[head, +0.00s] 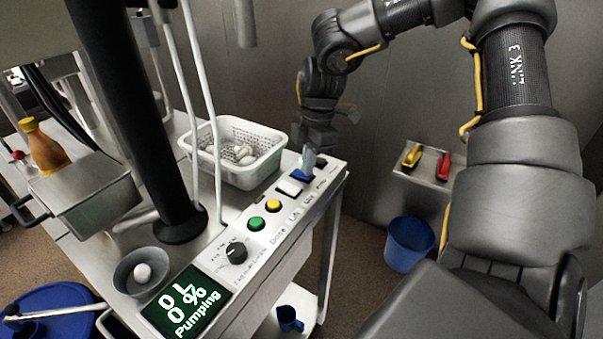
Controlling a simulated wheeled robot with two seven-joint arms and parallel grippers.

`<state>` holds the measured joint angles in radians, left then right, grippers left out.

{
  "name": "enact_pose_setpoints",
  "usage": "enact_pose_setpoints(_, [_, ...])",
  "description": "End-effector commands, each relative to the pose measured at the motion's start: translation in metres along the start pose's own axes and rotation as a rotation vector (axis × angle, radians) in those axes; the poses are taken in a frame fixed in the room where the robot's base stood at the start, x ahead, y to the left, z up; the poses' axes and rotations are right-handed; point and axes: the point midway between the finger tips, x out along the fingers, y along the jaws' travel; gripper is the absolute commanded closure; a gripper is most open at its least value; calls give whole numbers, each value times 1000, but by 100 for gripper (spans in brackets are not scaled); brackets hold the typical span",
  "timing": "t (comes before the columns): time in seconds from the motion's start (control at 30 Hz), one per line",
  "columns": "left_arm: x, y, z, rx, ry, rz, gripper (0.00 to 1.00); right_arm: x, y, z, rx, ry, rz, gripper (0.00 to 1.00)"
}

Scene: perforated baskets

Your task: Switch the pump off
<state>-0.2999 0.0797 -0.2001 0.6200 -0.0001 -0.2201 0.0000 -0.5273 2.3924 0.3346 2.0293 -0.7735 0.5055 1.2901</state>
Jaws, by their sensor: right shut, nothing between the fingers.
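The pump's control panel (232,268) runs along the front edge of the metal table. Its screen (186,300) reads "0 L 0% Pumping". Along the panel are a black knob (236,252), a green button (256,223), a yellow button (273,206), a white switch (290,187) and a blue switch (302,175). My right gripper (309,158) is shut and empty, pointing down at the far end of the panel, just over the blue switch. Whether it touches the switch I cannot tell. My left gripper is out of view.
A white perforated basket (233,150) with pale egg-like items stands behind the panel. A small bowl (142,272) holds one white item. A wall shelf (428,172) carries yellow and red tools. A blue bucket (408,244) is below it. A blue cup (289,319) sits on the lower shelf.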

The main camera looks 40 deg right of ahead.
Motion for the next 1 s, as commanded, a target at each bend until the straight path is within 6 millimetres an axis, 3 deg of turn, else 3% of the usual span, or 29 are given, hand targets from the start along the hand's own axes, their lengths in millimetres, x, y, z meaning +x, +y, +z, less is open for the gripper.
enact_pose_setpoints(0.47, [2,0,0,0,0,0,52,1,0,0,0,0,0,100])
enact_pose_setpoints(1.0, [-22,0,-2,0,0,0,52,-42,0,-6,0,0,2,100])
